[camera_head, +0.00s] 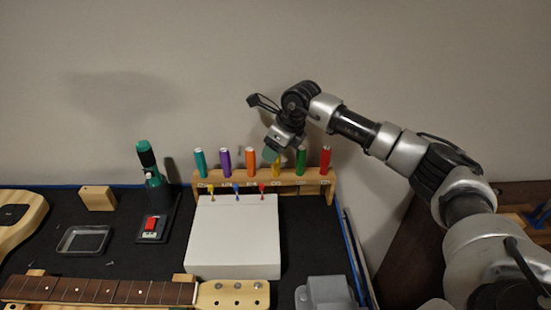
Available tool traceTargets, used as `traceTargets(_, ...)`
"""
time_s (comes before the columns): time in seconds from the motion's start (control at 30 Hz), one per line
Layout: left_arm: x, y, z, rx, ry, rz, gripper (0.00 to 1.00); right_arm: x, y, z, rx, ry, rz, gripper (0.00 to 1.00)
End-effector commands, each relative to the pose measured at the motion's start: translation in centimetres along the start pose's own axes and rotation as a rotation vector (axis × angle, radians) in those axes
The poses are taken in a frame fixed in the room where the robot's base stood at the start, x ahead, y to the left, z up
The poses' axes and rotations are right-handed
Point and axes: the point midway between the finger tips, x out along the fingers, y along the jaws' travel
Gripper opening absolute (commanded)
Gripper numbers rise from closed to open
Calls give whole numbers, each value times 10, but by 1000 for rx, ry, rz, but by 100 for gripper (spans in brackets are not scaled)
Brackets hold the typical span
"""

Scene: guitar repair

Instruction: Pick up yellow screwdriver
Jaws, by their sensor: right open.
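The yellow screwdriver (276,168) stands upright in the wooden rack (215,178) at the back of the bench, between the orange screwdriver (251,161) and the green screwdriver (301,161). My right gripper (272,154) comes down from above at the yellow handle's top and is open. It hides the upper part of the handle. Whether its fingers touch or surround the handle cannot be told. My left gripper is not in view.
Teal (201,163), purple (226,163) and red (325,160) screwdrivers also stand in the rack. A white box (232,240) lies in front of it. A green power driver (150,165) stands to the left. A guitar neck (100,291) lies along the front.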

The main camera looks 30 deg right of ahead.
Motion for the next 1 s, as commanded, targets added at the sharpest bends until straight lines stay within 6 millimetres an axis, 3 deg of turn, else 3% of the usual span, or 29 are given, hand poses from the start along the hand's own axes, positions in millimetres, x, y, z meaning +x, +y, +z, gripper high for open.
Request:
traceTargets(0.13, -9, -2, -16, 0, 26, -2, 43, 17, 0, 1, 0, 0, 0, 55)
traceTargets(0.43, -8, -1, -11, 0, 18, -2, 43, 23, 0, 0, -1, -1, -1, 54)
traceTargets(0.8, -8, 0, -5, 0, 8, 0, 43, 22, 0, 0, 0, -1, -1, 0)
traceTargets(1.0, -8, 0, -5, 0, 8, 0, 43, 22, 0, 0, 0, -2, -1, 0)
